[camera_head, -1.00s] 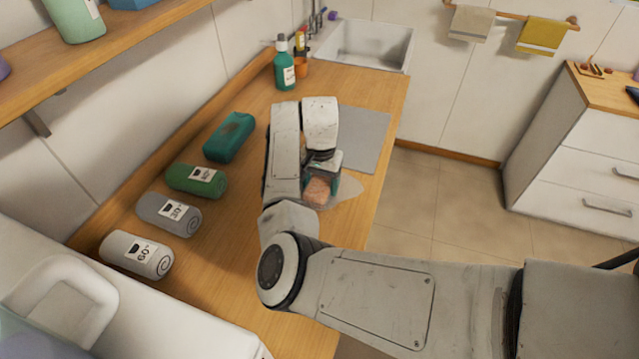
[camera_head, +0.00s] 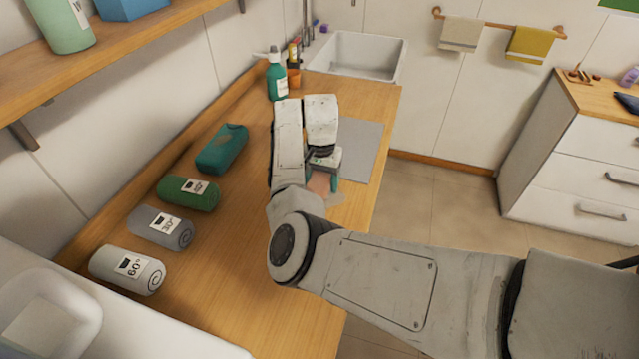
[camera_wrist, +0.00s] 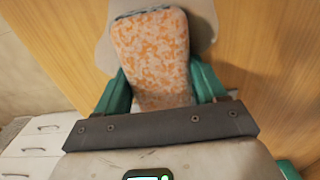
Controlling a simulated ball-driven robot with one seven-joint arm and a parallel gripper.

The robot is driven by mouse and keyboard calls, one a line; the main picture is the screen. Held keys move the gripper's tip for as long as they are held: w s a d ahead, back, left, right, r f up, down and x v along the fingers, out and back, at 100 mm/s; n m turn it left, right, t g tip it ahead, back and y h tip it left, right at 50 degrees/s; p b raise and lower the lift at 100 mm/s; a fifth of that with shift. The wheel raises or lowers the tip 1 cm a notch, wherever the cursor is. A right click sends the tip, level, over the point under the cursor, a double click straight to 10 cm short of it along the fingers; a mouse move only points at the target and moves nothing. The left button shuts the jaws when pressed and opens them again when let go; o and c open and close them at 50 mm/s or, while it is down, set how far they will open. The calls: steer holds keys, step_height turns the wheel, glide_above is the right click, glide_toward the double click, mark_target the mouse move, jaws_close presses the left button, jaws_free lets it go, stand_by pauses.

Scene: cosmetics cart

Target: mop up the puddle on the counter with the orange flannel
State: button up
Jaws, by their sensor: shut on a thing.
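My gripper (camera_head: 322,184) is low over the counter (camera_head: 228,255), shut on the orange flannel (camera_head: 318,182). The flannel is a mottled orange-and-white pad, and in the wrist view (camera_wrist: 152,55) it sits between the two green fingers. The puddle is a pale greyish patch on the wood, showing beside and beyond the flannel in the wrist view (camera_wrist: 203,25). The flannel overlaps it and hides part of it. Only a small edge of the puddle (camera_head: 336,200) shows in the head view, as my arm covers the rest.
A grey mat (camera_head: 362,150) lies just beyond my gripper. A teal packet (camera_head: 221,150) and green (camera_head: 188,194), grey (camera_head: 160,228) and white (camera_head: 127,270) rolls line the left side. A teal bottle (camera_head: 277,80) stands near the sink (camera_head: 355,58). The counter's right edge is close.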

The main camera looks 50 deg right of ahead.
mark_target(321, 178)
steer(key=shift+r+p, duration=2.65)
steer(key=shift+r, duration=1.4)
